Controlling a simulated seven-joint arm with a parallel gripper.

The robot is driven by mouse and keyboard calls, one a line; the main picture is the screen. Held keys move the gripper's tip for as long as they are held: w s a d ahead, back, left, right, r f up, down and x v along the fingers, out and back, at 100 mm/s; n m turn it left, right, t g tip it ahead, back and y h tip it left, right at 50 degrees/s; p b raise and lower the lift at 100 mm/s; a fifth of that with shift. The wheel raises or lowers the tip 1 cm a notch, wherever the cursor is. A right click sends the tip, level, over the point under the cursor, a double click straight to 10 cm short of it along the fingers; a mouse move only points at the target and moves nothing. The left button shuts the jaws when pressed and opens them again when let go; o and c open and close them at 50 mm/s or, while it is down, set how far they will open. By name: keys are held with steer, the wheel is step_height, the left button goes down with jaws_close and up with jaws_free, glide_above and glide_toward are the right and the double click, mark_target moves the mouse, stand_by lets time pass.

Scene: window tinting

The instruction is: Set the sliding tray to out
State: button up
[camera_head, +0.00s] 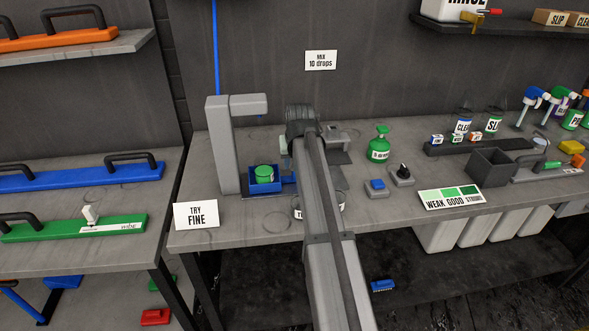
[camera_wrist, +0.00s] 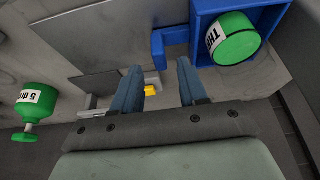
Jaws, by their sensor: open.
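The sliding tray (camera_head: 267,190) is a blue open box at the foot of a grey stand, with a green tub (camera_head: 264,173) inside. In the wrist view the tray (camera_wrist: 203,22) is at the upper right with the green tub (camera_wrist: 235,42) in it. A blue L-shaped handle (camera_wrist: 172,34) sticks out from its left side. My gripper (camera_wrist: 158,76) is open and empty, its two fingers pointing toward the handle's end. I cannot tell whether the handle's end is between the fingertips. In the head view my arm hides most of the gripper and the handle.
The grey stand (camera_head: 222,145) rises with an overhanging head above the tray. A "TRY FINE" card (camera_head: 196,215) stands at the front left. Right of my arm are a green bottle (camera_head: 379,145), a blue button (camera_head: 376,187) and a black knob (camera_head: 402,172).

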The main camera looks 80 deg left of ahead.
steer(key=shift+x, duration=2.4)
jaws_close()
